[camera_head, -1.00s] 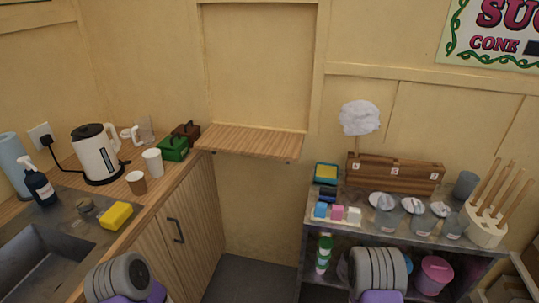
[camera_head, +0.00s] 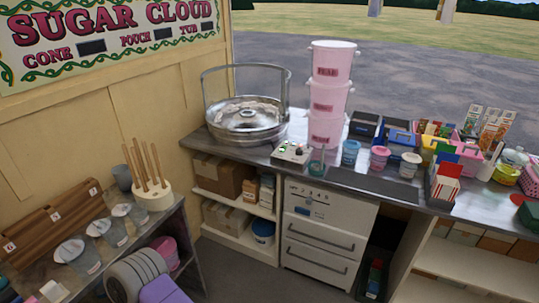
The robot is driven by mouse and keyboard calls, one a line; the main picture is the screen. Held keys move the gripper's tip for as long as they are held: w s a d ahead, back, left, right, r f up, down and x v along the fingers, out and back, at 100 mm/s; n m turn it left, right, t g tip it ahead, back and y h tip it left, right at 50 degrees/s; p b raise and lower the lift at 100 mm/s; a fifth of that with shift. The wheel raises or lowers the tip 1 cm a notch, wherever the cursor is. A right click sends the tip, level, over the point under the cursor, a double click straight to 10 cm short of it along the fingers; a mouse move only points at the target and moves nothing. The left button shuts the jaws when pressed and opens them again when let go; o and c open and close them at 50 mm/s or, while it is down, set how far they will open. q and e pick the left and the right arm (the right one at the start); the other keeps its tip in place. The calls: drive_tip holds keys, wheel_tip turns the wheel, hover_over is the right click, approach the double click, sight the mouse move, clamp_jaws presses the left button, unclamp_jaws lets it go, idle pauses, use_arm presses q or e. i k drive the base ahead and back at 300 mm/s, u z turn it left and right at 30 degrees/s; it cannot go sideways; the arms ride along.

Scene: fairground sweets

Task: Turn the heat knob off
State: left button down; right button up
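A small control box (camera_head: 291,152) stands on the metal counter, just right of the floss machine. Its top carries small knobs and lights, with a dark knob among them. The knob markings and its setting are too small to read. The floss machine (camera_head: 246,117) is a round metal bowl with a clear guard behind it and some pale floss inside. Neither gripper is in view; only a grey and purple link of one of my arms shows at the bottom left, far from the control box.
Stacked pink tubs (camera_head: 331,70) stand right of the control box, with a blue-green cup (camera_head: 316,163) close by. Small jars (camera_head: 380,158) line the counter (camera_head: 372,186). A side table (camera_head: 140,228) with cups and a stick holder (camera_head: 153,194) is at left. Grey floor lies between.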

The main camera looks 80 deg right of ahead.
sight(299, 152)
drive_tip(key=z, duration=3.1)
drive_tip(key=i, duration=1.6)
drive_tip(key=u, duration=0.65)
